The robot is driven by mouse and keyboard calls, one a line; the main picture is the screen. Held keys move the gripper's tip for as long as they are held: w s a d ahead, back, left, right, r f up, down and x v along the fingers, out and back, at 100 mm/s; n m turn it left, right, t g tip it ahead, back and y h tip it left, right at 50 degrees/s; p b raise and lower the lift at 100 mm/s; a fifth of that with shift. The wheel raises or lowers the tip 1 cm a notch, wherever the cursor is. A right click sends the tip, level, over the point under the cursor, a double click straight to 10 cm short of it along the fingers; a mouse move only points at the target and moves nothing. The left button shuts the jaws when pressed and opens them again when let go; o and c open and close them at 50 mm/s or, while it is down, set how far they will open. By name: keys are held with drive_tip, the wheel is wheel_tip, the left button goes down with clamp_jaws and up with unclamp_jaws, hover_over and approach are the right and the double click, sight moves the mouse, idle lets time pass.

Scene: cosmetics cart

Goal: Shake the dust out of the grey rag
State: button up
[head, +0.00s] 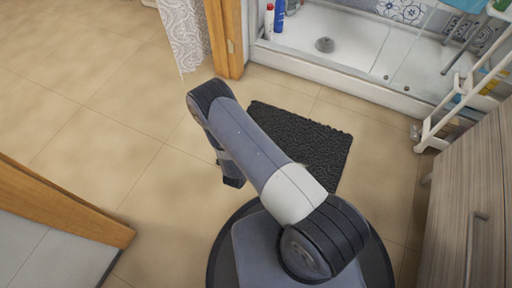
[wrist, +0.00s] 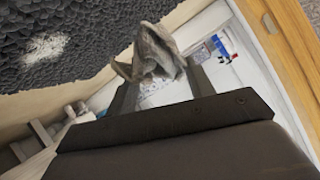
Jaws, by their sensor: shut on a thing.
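The grey rag (wrist: 155,52) hangs crumpled between the two fingers of my gripper (wrist: 160,72) in the wrist view. The gripper is shut on it. The rag is clear of the dark mat in that view, though its exact height is hard to tell. In the head view my arm reaches out over the floor beside the mat. Its own links hide the rag and most of the gripper there.
A dark shaggy mat (head: 318,145) lies on the tiled floor; it also shows in the wrist view (wrist: 85,25), with a pale powdery patch (wrist: 45,47). Behind it is a shower tray (head: 335,45) with bottles. A white rack (head: 440,125) and wooden cabinet (head: 465,200) stand right. Floor at left is clear.

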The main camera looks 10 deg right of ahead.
drive_tip(key=d, duration=0.5)
drive_tip(key=shift+d, duration=0.2)
drive_tip(key=a+b, duration=0.2)
drive_tip(key=a, duration=0.5)
drive_tip(key=d+b, duration=0.1)
drive_tip(key=d, duration=0.6)
drive_tip(key=a+b, duration=0.1)
drive_tip(key=a, duration=0.6)
drive_tip(key=shift+b, duration=0.35)
drive_tip(key=d, duration=0.7)
drive_tip(key=a+b, duration=0.1)
drive_tip(key=a, duration=0.6)
drive_tip(key=shift+b, duration=0.4)
drive_tip(key=d, duration=0.7)
drive_tip(key=shift+c, duration=0.2)
